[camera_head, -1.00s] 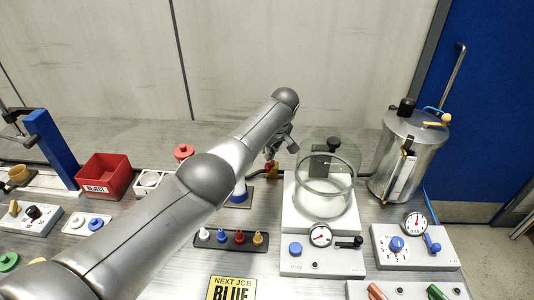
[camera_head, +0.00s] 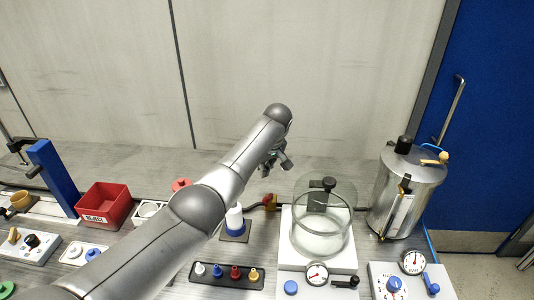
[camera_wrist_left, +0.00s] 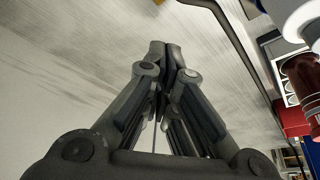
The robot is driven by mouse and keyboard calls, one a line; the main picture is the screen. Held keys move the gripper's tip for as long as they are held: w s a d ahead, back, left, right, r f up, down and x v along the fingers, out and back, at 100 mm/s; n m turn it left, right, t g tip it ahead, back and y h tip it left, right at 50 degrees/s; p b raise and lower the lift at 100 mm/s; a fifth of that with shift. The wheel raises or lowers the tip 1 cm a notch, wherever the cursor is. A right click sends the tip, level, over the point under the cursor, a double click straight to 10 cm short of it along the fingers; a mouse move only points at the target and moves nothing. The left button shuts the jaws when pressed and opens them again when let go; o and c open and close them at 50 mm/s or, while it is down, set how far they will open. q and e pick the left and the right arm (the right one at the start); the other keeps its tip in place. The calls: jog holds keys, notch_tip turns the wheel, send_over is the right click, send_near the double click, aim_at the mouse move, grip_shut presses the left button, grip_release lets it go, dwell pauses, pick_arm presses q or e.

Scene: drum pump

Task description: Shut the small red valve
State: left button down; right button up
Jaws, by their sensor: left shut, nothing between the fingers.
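The small red valve (camera_head: 269,202) shows in the head view as a small red handle on a brass-coloured body, on the dark line left of the glass bell jar. Its exact handle angle is too small to tell. My left gripper (camera_head: 275,166) is above and behind it in the picture, apart from it, with shut, empty fingers. In the left wrist view the fingertips (camera_wrist_left: 165,46) meet over bare grey bench. I cannot pick out the valve for certain in that view. My right gripper is not in view.
The glass bell jar (camera_head: 323,232) stands right of the valve, and a white-and-blue bottle (camera_head: 235,219) stands left. A steel drum (camera_head: 404,195) is at the right. A red reject bin (camera_head: 104,207) and a rack of coloured pegs (camera_head: 227,275) are also on the bench.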

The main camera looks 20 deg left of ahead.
pick_arm(q)
jog(key=b+v, duration=0.1)
jog(key=v, duration=0.5)
jog(key=shift+s+r, duration=0.2)
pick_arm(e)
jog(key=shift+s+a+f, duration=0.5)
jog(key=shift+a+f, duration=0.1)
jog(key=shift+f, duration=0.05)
